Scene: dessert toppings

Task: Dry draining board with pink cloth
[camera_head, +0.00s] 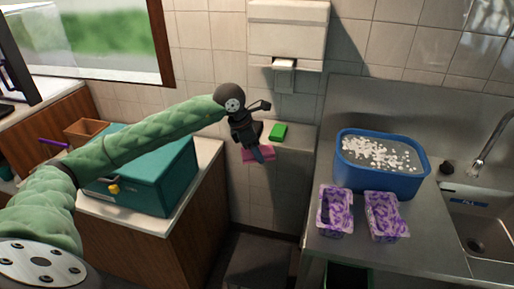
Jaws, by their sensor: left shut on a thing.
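My left gripper (257,152) reaches across from the left to the wall ledge in the middle. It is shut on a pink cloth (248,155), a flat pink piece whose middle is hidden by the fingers. I cannot tell whether the cloth touches the ledge. The metal draining board (345,108) is on the right, beside the sink (475,243). A blue tub (380,180) with white foam or bits stands on it. Two clear packs with purple contents, a left one (335,212) and a right one (384,216), stand in front of the tub. My right gripper is not in view.
A green sponge-like block (278,132) lies on the ledge just right of my left gripper. A teal box (150,180) stands on the left counter, under my arm. A dispenser (287,35) hangs on the wall above. A tap (490,140) is at far right. A gap separates the counters.

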